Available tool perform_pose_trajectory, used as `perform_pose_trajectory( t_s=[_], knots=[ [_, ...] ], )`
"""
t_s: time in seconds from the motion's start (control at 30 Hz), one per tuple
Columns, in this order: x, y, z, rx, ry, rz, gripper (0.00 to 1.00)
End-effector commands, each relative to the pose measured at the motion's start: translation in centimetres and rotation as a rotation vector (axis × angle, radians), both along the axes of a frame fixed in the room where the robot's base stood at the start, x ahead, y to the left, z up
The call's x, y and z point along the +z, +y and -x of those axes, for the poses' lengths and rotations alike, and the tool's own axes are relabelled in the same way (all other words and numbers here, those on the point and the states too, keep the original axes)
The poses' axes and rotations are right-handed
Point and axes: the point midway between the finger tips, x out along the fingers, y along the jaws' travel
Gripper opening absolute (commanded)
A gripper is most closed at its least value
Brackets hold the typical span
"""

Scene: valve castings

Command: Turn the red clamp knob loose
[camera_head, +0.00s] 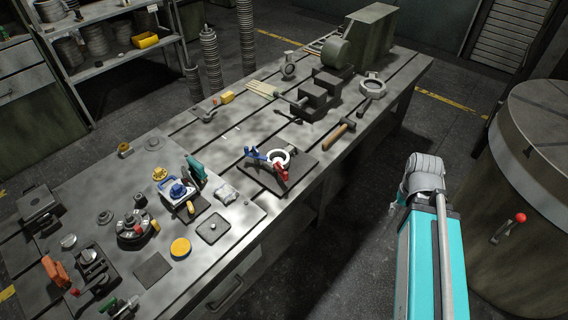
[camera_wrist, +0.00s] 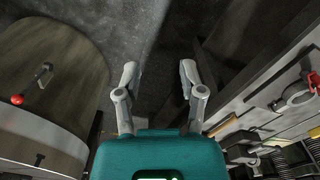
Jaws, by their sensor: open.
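A red clamp knob (camera_head: 281,171) is at the front of a clamp fixture with a pale ring (camera_head: 279,157) and a blue handle (camera_head: 254,153), on a dark plate on the bench. In the wrist view the red part (camera_wrist: 313,80) and the ring (camera_wrist: 296,95) show at the right edge, partly cut off. My gripper (camera_wrist: 158,76) is open and empty, over the floor in the wrist view, well apart from the fixture. In the head view my arm is right of the bench, and the fingers cannot be made out.
A large drum (camera_head: 530,160) with a red-knobbed lever (camera_head: 519,218) stands to the right; it also shows at left in the wrist view (camera_wrist: 60,70). Several fixtures crowd the bench's left part.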

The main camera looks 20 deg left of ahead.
Motion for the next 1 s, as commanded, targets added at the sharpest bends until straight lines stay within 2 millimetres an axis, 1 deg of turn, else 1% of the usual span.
perform_pose_trajectory(
  t_s=[0.47,0.63,0.77,0.83,0.97,1.0],
  knots=[
    [0.0,0.1,-0.1,0.003,0.0,0.0,0.51],
    [0.1,1.1,-1.3,0.031,0.0,0.0,0.51],
    [0.3,2.8,-3.3,0.079,0.0,0.0,0.51],
    [0.5,3.8,-4.7,0.114,0.0,0.0,0.51],
    [0.8,7.6,-7.6,0.202,0.0,0.0,0.51],
    [0.9,9.0,-8.5,0.233,0.0,0.0,0.51]
  ],
)
